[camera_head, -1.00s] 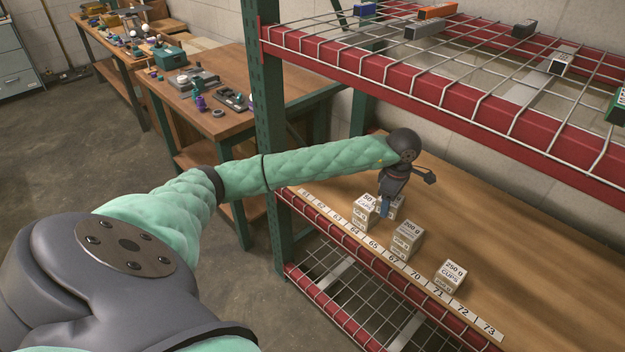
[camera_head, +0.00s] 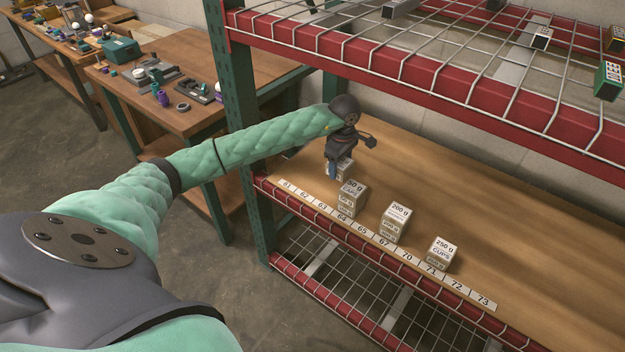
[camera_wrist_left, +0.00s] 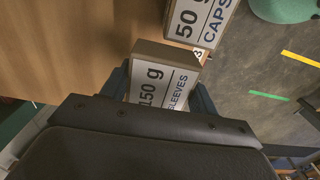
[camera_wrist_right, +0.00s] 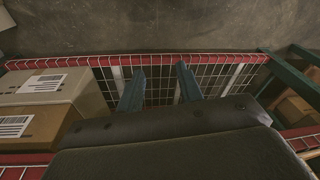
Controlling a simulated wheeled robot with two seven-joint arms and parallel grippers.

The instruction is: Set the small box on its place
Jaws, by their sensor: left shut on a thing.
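The small box, labelled 150 g SLEEVES (camera_wrist_left: 160,86), is between the fingers of my left gripper (camera_head: 333,172), which is shut on it. In the head view the held box (camera_head: 346,167) is partly hidden by the gripper and the 50 g box. It is behind the 50 g CAPS box (camera_head: 351,198), over the wooden shelf (camera_head: 480,215); I cannot tell if it touches the wood. In the left wrist view the 50 g CAPS box (camera_wrist_left: 200,22) is close to one corner of it. My right gripper (camera_wrist_right: 158,82) is open and empty.
A 200 g box (camera_head: 395,222) and a 250 g box (camera_head: 440,252) stand to the right, behind the numbered label strip (camera_head: 385,243). An upper wire shelf with a red beam (camera_head: 440,98) is overhead. A green post (camera_head: 240,120) stands left. The shelf's right part is clear.

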